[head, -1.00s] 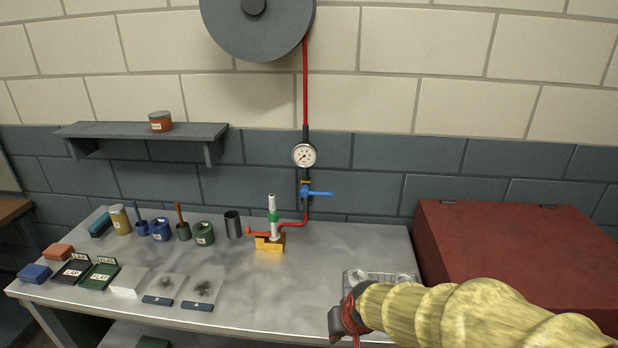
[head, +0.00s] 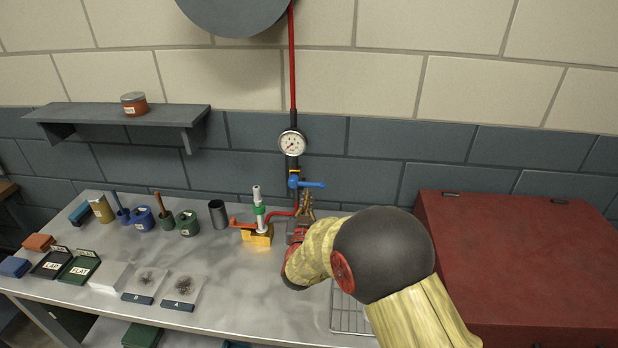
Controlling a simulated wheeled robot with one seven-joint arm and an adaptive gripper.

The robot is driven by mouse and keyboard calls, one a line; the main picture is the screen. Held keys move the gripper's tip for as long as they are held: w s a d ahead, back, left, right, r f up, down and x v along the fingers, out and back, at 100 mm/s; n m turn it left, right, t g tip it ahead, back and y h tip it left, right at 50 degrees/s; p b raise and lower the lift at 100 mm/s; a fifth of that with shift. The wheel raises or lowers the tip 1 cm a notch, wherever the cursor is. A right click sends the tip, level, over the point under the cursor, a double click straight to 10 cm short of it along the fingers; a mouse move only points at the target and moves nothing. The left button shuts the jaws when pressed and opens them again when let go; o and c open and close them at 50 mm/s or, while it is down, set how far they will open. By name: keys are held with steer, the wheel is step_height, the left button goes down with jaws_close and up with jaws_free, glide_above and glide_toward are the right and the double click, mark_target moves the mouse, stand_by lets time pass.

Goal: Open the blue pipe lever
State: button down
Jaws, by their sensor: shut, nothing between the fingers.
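The blue pipe lever (head: 313,184) is on the dark pipe below the round gauge (head: 293,143). Its handle points right, roughly level, across the pipe. My gripper (head: 307,198) is just below the lever, pointing up, with its brassy fingers close together and nothing seen between them. Whether the fingertips touch the lever or sit in front of it cannot be told. My padded yellow forearm and dark joint hide the bench below and right of the gripper.
A yellow block (head: 257,236) with a white-and-green upright piece stands left of my gripper, joined to a red hose. A large red box (head: 540,265) fills the right. A wire rack (head: 349,315) lies partly behind my arm. Pots and trays occupy the bench's left.

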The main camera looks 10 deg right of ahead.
steer(key=r, duration=0.2)
steer(key=d+r+t+h, duration=0.1)
steer(key=shift+s, duration=0.35)
steer(key=x, duration=1)
steer(key=shift+s+a+f+b, duration=0.15)
steer(key=shift+f+b, duration=0.1)
steer(key=shift+f, duration=0.35)
steer(key=shift+s+d+f+b, duration=0.15)
steer(key=shift+f+b, duration=0.1)
steer(key=shift+f, duration=0.35)
steer(key=shift+s+a+f+b, duration=0.15)
steer(key=shift+f+b, duration=0.1)
steer(key=shift+f, duration=0.35)
steer(key=shift+w+f, duration=0.1)
